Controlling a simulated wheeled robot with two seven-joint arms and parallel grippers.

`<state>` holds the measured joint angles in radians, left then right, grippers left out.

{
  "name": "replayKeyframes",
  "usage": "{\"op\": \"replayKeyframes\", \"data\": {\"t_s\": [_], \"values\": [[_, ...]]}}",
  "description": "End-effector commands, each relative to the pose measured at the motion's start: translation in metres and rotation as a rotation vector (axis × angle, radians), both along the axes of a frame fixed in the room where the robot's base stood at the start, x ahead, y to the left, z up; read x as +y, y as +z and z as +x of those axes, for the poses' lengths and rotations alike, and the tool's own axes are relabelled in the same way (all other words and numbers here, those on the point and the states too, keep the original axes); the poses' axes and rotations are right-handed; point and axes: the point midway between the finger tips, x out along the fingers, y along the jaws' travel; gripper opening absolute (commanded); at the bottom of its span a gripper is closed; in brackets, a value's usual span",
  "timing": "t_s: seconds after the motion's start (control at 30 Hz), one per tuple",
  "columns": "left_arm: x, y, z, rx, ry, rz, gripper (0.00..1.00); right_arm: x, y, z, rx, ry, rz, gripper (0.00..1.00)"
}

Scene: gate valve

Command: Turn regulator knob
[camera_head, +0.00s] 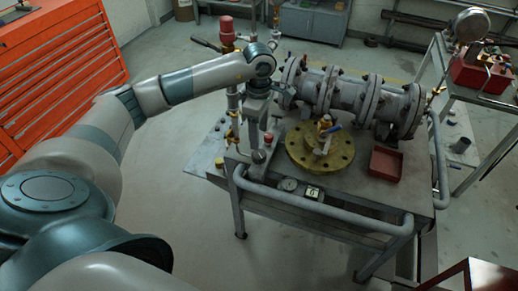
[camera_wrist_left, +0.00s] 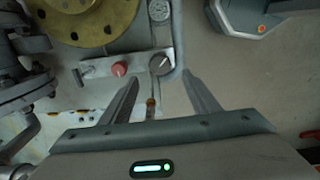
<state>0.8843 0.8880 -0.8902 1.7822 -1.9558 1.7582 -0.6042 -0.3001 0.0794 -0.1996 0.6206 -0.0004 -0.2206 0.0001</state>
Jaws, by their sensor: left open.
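Two knobs stand on a grey strip at the table's left end. The other is a smaller red knob (camera_head: 268,138), seen in the wrist view (camera_wrist_left: 119,69) to the left of the grey one. I cannot tell by label which is the regulator knob. My left gripper (camera_head: 257,122) points down above this end of the table. In the wrist view its fingers (camera_wrist_left: 160,83) are spread and empty, with the grey knob just beyond the gap. My right gripper is out of view.
A yellow flange (camera_head: 340,158) with a blue-handled brass valve lies to the right of the knobs. A flanged pipe (camera_head: 348,95) lies behind, and a red tray (camera_head: 385,163) sits to the right. A red-topped post (camera_head: 227,35) rises near my left wrist. A rail borders the table's front.

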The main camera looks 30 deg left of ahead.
Motion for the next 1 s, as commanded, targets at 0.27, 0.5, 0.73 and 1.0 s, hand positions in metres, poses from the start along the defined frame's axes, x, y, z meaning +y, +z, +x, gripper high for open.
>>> {"op": "replayKeyframes", "data": {"t_s": [0.27,0.5,0.73,1.0], "values": [[-0.001,-0.049,-0.001,0.004,0.001,-0.001,0.56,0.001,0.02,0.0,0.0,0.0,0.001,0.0],[-0.001,-0.081,-0.001,0.003,0.001,-0.001,0.56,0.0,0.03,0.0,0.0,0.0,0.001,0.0],[0.0,-0.094,-0.001,0.001,0.0,0.0,0.56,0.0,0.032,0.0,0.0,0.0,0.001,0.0],[0.0,-0.094,0.0,0.0,0.0,0.0,0.56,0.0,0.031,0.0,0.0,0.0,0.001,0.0]]}}
